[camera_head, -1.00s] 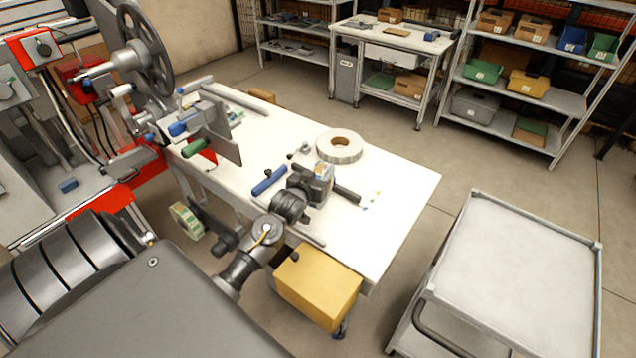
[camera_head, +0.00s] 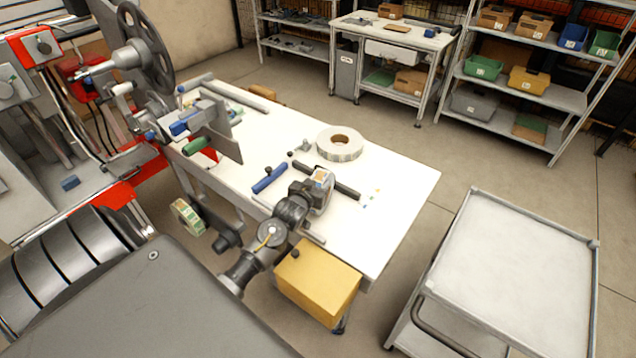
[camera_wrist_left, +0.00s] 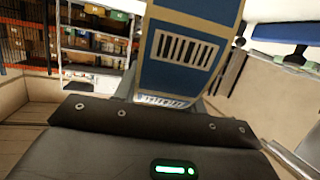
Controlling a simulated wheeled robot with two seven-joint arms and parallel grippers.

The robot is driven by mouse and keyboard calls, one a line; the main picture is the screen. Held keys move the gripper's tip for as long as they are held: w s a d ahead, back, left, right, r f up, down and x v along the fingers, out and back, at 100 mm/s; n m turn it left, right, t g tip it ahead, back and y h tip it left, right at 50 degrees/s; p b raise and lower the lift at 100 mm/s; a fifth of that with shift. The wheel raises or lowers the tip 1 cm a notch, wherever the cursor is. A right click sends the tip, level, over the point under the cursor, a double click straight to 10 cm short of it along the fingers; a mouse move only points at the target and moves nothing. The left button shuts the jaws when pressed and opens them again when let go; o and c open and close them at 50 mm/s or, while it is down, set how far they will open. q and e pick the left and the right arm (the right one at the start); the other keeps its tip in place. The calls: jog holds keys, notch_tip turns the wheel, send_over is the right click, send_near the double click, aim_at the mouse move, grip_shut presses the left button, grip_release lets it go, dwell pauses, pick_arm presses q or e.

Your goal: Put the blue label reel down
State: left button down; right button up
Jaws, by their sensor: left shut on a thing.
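My left gripper (camera_head: 318,187) is over the near part of the white table (camera_head: 405,182), reaching in from below. In the left wrist view it is shut on the blue label reel (camera_wrist_left: 187,50), which shows close up with a blue label, a barcode and a brown edge. In the head view the reel is largely hidden by my gripper, and I cannot tell whether it touches the table. My right gripper is not in view.
A large white reel (camera_head: 340,143) lies flat on the table. A blue bar (camera_head: 269,179) and a dark bar (camera_head: 347,188) lie near my gripper. A yellow box (camera_head: 318,285) is below the near edge. The table's right end is mostly clear.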

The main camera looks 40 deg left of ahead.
pick_arm(q)
jog(key=shift+f, duration=0.2)
jog(key=c, duration=0.8)
grip_release()
jog(key=shift+r, duration=0.1)
jog(key=v, duration=0.4)
jog(key=b+v, duration=0.1)
jog(key=v, duration=0.7)
jog(key=shift+r, duration=0.45)
